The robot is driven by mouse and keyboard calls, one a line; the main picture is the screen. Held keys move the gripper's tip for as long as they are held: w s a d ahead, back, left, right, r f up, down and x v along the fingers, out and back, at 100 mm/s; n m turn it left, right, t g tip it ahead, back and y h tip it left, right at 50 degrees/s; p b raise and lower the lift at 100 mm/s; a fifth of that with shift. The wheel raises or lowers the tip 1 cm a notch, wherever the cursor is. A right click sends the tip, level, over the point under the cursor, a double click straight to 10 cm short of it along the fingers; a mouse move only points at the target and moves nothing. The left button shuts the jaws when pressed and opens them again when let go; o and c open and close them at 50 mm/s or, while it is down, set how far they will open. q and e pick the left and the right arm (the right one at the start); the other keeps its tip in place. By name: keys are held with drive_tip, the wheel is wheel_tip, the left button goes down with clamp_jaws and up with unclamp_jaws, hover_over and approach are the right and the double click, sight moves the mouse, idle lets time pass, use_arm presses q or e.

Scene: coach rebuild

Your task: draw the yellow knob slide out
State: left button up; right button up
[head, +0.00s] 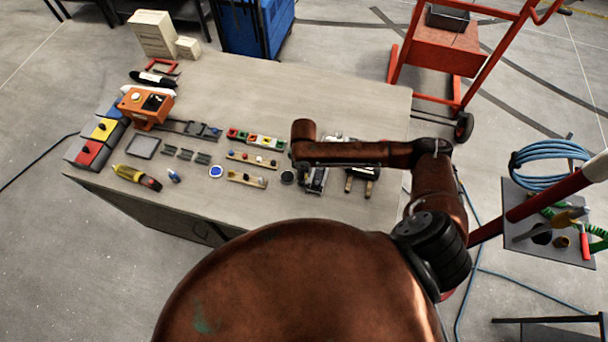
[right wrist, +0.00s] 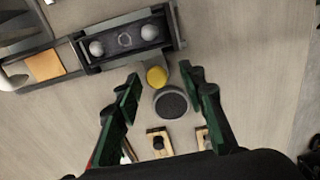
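In the right wrist view, the yellow knob (right wrist: 157,76) is a small round ball at the near edge of a dark grey slide unit (right wrist: 125,39) with two pale grey round knobs. My right gripper (right wrist: 160,73) is open, its green-padded fingers apart on either side of the yellow knob in the picture. I cannot tell whether they touch it. Nothing is held. In the head view, my copper right arm reaches left over the table, and the slide unit (head: 314,181) shows below it. The right fingers are not clear there. My left gripper is not in view.
A dark round disc (right wrist: 172,103) lies close to the yellow knob. Wooden blocks with dark pegs (right wrist: 159,142) sit nearer the wrist. The table (head: 330,90) holds an orange box (head: 146,106) and several small parts; its back right is clear. A red cart (head: 440,50) stands behind.

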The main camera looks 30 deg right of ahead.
wheel_tip(320, 180, up, 12)
drive_tip(key=shift+f, duration=0.25)
idle(0.6)
